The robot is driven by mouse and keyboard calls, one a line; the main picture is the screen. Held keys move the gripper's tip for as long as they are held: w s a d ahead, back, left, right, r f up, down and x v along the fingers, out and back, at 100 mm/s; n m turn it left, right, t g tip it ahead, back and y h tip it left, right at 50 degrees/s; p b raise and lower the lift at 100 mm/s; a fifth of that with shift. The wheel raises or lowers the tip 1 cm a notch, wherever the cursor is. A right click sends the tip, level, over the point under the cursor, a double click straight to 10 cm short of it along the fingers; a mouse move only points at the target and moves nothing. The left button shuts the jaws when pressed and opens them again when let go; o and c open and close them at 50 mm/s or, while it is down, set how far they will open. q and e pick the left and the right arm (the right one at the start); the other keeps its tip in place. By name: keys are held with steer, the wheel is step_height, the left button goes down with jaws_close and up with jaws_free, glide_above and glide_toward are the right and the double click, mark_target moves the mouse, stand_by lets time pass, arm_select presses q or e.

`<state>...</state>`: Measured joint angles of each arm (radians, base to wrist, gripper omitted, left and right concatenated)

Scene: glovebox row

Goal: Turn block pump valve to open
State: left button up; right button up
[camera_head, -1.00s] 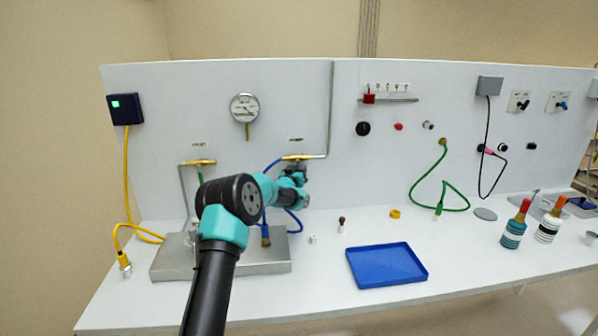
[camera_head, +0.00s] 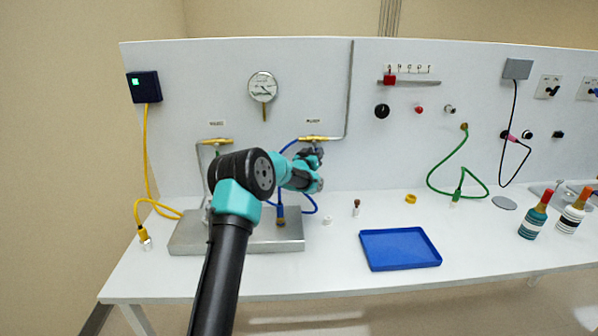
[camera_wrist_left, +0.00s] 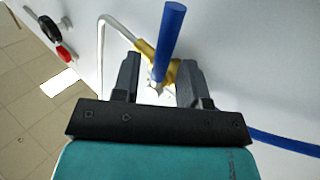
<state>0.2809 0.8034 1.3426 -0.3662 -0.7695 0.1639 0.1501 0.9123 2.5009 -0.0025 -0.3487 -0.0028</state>
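Two brass valves sit on the white upright panel, the left one (camera_head: 216,141) and the right one (camera_head: 322,139), each under a small label too small to read surely. My left gripper (camera_head: 317,154) is just below the right valve. In the left wrist view my left gripper (camera_wrist_left: 158,76) is open, with its fingers apart on either side of the brass valve body (camera_wrist_left: 146,48) and a small pale stem. A blue bar or tube (camera_wrist_left: 168,38) stands in front of the valve there; I cannot tell whether it is a handle or hose. Finger contact is unclear. My right gripper is not in view.
A metal plate (camera_head: 186,243) with a blue hose fitting lies under the valves. A gauge (camera_head: 263,87) and grey pipe (camera_head: 350,85) are on the panel nearby.

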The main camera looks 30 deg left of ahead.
arm_select(q)
steer(key=s+d+f, duration=0.1)
steer(key=s+f, duration=0.1)
steer(key=s, duration=1.3)
steer(key=shift+s, duration=0.35)
steer(key=shift+d+f, duration=0.1)
steer(key=shift+d, duration=0.05)
